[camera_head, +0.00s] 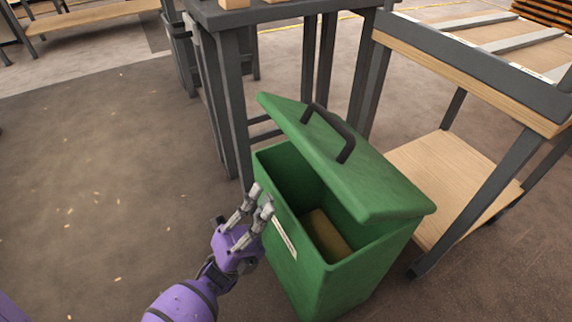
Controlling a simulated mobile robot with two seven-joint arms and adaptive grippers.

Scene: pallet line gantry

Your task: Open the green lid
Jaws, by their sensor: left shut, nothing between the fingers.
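The green lid (352,160) is tilted up on the right side of a green bin (290,252), with a wide gap over the bin's left part. A dark arched handle (333,132) stands on the lid's top. Inside the bin a brownish block-like thing (326,232) shows. My left gripper (262,198) is at the bin's left wall, by its upper edge, and below the lid's level in the picture. It is shut and holds nothing. I cannot tell if it touches the bin. My right gripper is not in view.
A dark-legged table (229,90) stands behind the bin. A wheeled cart (470,65) with a wooden lower shelf (448,178) stands close on the right. The floor to the left (90,170) is open, with small scattered chips.

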